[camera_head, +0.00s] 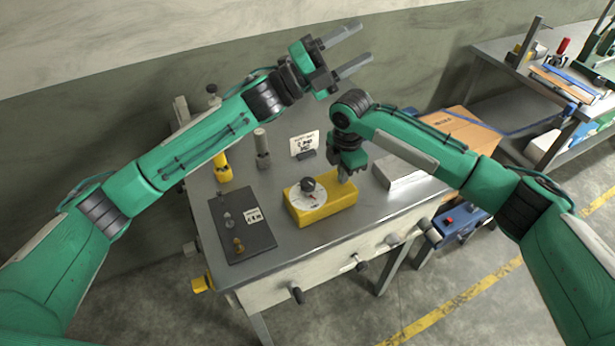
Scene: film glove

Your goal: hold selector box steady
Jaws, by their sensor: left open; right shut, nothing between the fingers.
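The selector box is a yellow block (332,207) with a pale round dial and a dark knob (308,185) on its top. It sits on the grey metal workbench (300,241). My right gripper (346,178) points down at the box's right end, its fingers shut with nothing between them. The fingertips are at or just above the box's top; I cannot tell whether they touch it. My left gripper (358,50) is open and empty, raised high above the back of the bench with its fingers pointing right.
A dark panel (240,248) with small knobs lies left of the box. A yellow-based post (222,168), a grey post (262,150) and a printed card (304,144) stand behind. A pale block (393,172) lies right. A cardboard box (462,127) is beyond the bench.

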